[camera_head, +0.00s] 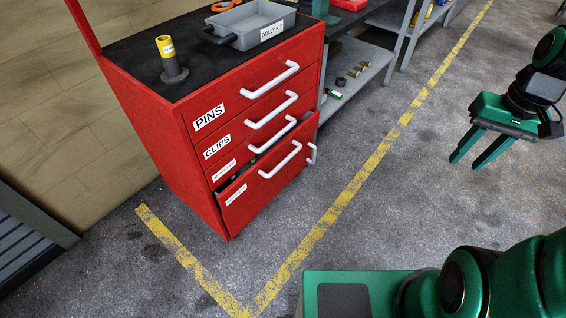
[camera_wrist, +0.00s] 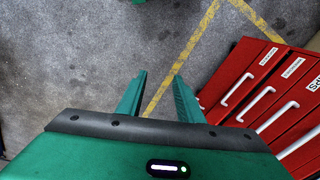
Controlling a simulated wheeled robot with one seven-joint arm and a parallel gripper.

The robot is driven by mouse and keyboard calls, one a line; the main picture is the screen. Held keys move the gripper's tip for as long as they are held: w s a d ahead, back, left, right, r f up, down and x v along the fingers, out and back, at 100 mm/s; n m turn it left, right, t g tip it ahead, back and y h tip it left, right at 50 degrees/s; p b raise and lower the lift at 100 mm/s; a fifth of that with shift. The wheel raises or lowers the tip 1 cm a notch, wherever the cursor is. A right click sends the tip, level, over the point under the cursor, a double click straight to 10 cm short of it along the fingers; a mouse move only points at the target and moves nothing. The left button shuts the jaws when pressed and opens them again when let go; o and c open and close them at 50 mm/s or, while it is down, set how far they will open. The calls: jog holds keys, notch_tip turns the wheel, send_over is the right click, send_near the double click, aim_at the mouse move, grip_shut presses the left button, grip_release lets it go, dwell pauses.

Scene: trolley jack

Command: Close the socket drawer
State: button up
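The red drawer cabinet (camera_head: 165,140) stands at left centre in the head view. Its bottom drawer (camera_head: 262,196) is pulled partly out, with a dark gap and some contents showing above its front. Its white bar handle (camera_head: 281,161) faces the aisle. The bottom label is too small to read, so I cannot confirm it says socket. The drawers above, labelled PINS and CLIPS, look shut. My gripper (camera_head: 467,162) is open and empty, well right of the cabinet. In the wrist view, my gripper (camera_wrist: 160,75) shows fingers apart, with the cabinet (camera_wrist: 282,90) at right.
On the cabinet top sit a grey DOLLY KIT tray (camera_head: 285,27) and a dark post with a yellow cap (camera_head: 165,46). A shelf (camera_head: 345,97) with small parts stands behind. A yellow floor line (camera_head: 375,155) crosses the clear floor between cabinet and gripper.

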jog(key=w+a+f+n+y, duration=0.1)
jog(key=w+a+f, duration=0.25)
jog(key=w, duration=0.25)
jog(key=w+a+f+n+y, duration=0.1)
jog(key=w+a+f, duration=0.1)
jog(key=w+f, duration=0.3)
jog(key=t+y, duration=0.4)
jog(key=y, duration=0.5)
send_near(284, 161)
jog(key=s+d+r, duration=0.2)
jog(key=d+r, duration=0.3)
jog(key=r, duration=0.2)
jog(key=a+f+m+t+y, duration=0.1)
jog(key=a+f+m+t, duration=0.45)
jog(key=f, duration=0.55)
jog(key=shift+m, duration=0.35)
jog(key=x, duration=1)
jog(key=shift+f, duration=0.1)
grip_shut()
